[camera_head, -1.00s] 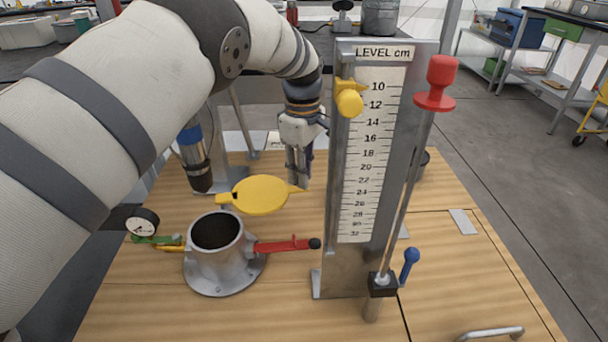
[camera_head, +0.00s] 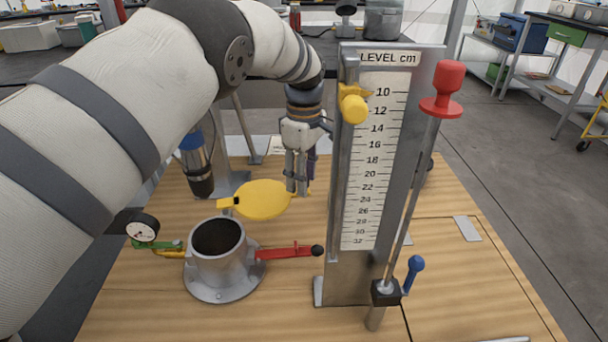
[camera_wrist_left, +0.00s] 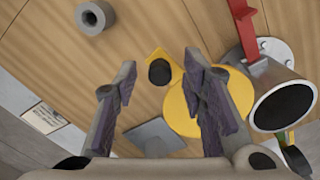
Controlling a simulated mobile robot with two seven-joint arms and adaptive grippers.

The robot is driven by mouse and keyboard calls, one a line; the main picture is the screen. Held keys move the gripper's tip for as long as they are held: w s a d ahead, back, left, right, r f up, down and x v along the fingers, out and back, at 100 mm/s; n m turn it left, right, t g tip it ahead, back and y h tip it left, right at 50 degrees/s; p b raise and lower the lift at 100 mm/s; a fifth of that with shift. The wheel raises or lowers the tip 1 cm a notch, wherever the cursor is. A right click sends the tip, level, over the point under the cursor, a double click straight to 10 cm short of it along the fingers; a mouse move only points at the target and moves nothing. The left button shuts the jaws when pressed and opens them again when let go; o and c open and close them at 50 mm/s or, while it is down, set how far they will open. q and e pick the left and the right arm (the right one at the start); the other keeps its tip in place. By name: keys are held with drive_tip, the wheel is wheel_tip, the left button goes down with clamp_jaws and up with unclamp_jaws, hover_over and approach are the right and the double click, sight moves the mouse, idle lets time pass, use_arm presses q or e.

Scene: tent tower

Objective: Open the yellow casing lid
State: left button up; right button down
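The yellow casing lid (camera_head: 262,200) is a round disc with a pointed tab. It stands off to the side of the grey casing (camera_head: 217,258), whose dark mouth is uncovered. My left gripper (camera_head: 297,188) points down at the lid's tab end and partly hides it. In the left wrist view the two fingers (camera_wrist_left: 160,70) are apart, with the lid's yellow tab and a dark spot seen between them. The lid's disc (camera_wrist_left: 238,95) shows partly behind the right finger. I cannot tell whether a finger touches the lid. My right gripper is not in view.
A level gauge (camera_head: 375,160) with a yellow pointer stands right of the lid. A red-topped rod (camera_head: 441,90) and a blue-knobbed lever (camera_head: 413,270) are beside it. A red handle (camera_head: 290,252) sticks out from the casing. A dial gauge (camera_head: 142,228) is at left.

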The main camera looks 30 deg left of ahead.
use_arm(q)
wheel_tip(320, 180, up, 12)
idle(0.3)
idle(0.3)
